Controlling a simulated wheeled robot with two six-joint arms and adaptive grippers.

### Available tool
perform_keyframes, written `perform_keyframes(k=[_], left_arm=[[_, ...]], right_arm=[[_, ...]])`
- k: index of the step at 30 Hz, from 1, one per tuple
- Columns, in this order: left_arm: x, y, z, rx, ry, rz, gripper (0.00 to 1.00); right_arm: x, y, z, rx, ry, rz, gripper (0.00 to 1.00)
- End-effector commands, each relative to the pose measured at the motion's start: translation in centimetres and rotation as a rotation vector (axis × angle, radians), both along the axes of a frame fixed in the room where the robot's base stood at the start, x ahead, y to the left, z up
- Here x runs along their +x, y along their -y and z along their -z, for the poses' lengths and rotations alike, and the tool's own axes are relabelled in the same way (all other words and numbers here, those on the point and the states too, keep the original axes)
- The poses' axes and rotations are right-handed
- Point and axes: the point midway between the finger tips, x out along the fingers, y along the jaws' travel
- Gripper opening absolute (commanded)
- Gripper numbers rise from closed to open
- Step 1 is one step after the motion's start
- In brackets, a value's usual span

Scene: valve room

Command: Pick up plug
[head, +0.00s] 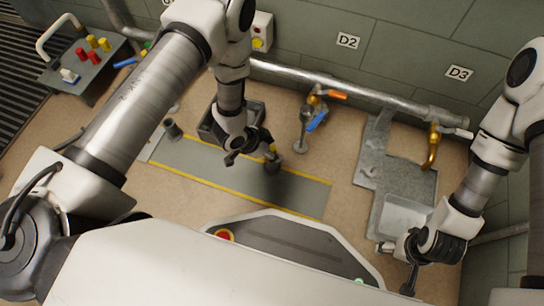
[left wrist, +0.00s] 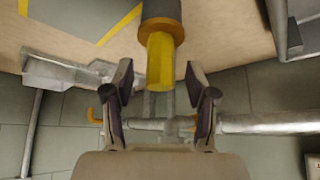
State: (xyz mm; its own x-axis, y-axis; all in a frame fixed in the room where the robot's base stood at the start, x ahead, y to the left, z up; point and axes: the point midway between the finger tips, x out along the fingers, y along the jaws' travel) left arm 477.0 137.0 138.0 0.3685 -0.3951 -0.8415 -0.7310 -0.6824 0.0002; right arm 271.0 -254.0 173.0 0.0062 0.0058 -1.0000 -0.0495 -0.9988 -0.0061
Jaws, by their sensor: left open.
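A plug-like part has a yellow faceted stem (left wrist: 160,62), an orange-brown collar and a dark grey body; I take it as the plug. In the head view its yellow part (head: 272,149) shows just right of my left gripper (head: 250,148), above the grey mat. In the left wrist view the yellow stem lies between and beyond the two dark fingers of my left gripper (left wrist: 162,92), which are spread with visible gaps. My right gripper (head: 398,264) hangs at the lower right, its fingers apart and nothing seen between them.
The grey mat (head: 205,165) has yellow edges. A dark open box (head: 207,128) stands behind my left gripper. A wall pipe (head: 350,90) carries valves with orange and blue handles. A metal basin (head: 405,215) is at the right. A table (head: 97,68) at the left holds red and yellow pegs.

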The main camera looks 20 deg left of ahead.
Motion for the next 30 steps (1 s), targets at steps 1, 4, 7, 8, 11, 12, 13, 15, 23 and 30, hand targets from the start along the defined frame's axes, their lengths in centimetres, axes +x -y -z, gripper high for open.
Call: perform_keyframes(k=[1, 4, 7, 8, 11, 12, 13, 15, 23, 30], left_arm=[[0.0, 0.0, -0.2, 0.000, 0.000, 0.000, 0.57], [0.0, 0.0, -0.2, 0.000, 0.000, 0.000, 0.39], [0.0, 0.0, -0.2, 0.000, 0.000, 0.000, 0.04], [0.0, 0.0, -0.2, 0.000, 0.000, 0.000, 0.00], [0.0, 0.0, -0.2, 0.000, 0.000, 0.000, 0.00], [0.0, 0.0, -0.2, 0.000, 0.000, 0.000, 0.00], [0.0, 0.0, -0.2, 0.000, 0.000, 0.000, 0.00], [0.0, 0.0, -0.2, 0.000, 0.000, 0.000, 0.00], [0.0, 0.0, -1.5, 0.000, 0.000, 0.000, 0.00], [-1.1, -0.4, -4.2, 0.000, -0.006, -0.002, 0.00]], right_arm=[[0.0, 0.0, -0.2, 0.000, 0.001, 0.000, 0.77], [0.0, 0.0, -0.2, 0.000, 0.001, 0.000, 0.77], [0.0, 0.0, -0.2, 0.000, 0.000, 0.000, 0.77], [0.0, 0.0, -0.2, 0.000, 0.000, 0.000, 0.77], [0.0, 0.0, -0.2, 0.000, 0.000, 0.000, 0.77], [0.0, 0.0, -0.2, 0.000, 0.000, 0.000, 0.77], [0.0, 0.0, -0.2, 0.000, 0.000, 0.000, 0.77], [0.0, 0.0, -0.1, 0.000, 0.000, 0.000, 0.77], [-0.1, 0.0, -1.3, 0.000, -0.001, -0.002, 0.77], [-0.2, -0.1, -3.9, 0.001, -0.005, -0.007, 0.77]])
